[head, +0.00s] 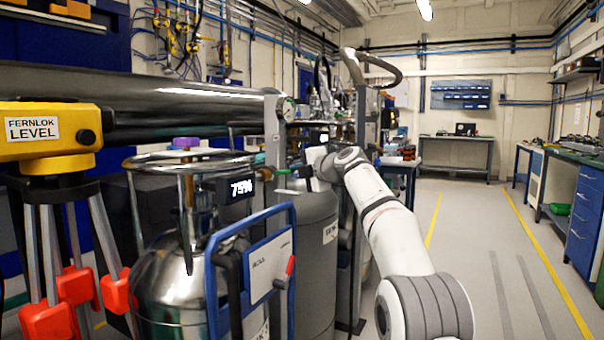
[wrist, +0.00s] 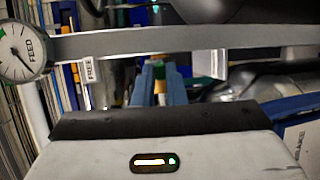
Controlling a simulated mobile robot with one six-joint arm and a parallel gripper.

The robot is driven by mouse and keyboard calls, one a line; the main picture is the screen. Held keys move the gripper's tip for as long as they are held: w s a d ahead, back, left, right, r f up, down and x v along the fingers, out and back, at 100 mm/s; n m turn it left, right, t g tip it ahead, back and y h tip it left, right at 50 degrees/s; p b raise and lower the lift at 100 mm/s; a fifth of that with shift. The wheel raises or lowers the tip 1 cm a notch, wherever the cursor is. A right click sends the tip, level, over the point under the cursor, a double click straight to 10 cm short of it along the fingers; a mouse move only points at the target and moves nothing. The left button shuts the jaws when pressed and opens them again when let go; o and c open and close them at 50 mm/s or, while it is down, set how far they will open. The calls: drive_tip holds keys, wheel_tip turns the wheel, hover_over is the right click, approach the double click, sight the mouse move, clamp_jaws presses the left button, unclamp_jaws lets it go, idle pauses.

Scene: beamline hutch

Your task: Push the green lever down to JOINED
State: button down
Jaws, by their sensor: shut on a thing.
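The green lever (head: 282,172) shows as a small green piece beside the gauge post in the head view. In the wrist view a bit of green (wrist: 171,72) shows right at the blue fingers. My gripper (head: 293,171) reaches it from the right, and its fingers (wrist: 157,76) are close together, shut on the lever. Most of the lever is hidden by the fingers. A small FREE tag (wrist: 90,70) hangs left of the fingers in the wrist view. I cannot read a JOINED mark.
A FEED gauge (wrist: 20,52) and a grey bar (wrist: 130,43) lie just beyond my gripper. A blue-framed trolley (head: 212,270) with a steel dewar (head: 165,290) stands front left, near a yellow level (head: 45,135) on a tripod. The floor (head: 470,250) at the right is clear.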

drive_tip(key=shift+s, duration=0.1)
drive_tip(key=c, duration=1.5)
unclamp_jaws()
drive_tip(key=shift+r, duration=0.1)
drive_tip(key=b+v, duration=0.2)
drive_tip(key=v, duration=0.5)
drive_tip(key=shift+s+d, duration=0.25)
drive_tip(key=shift+s, duration=0.1)
drive_tip(key=shift+r, duration=0.15)
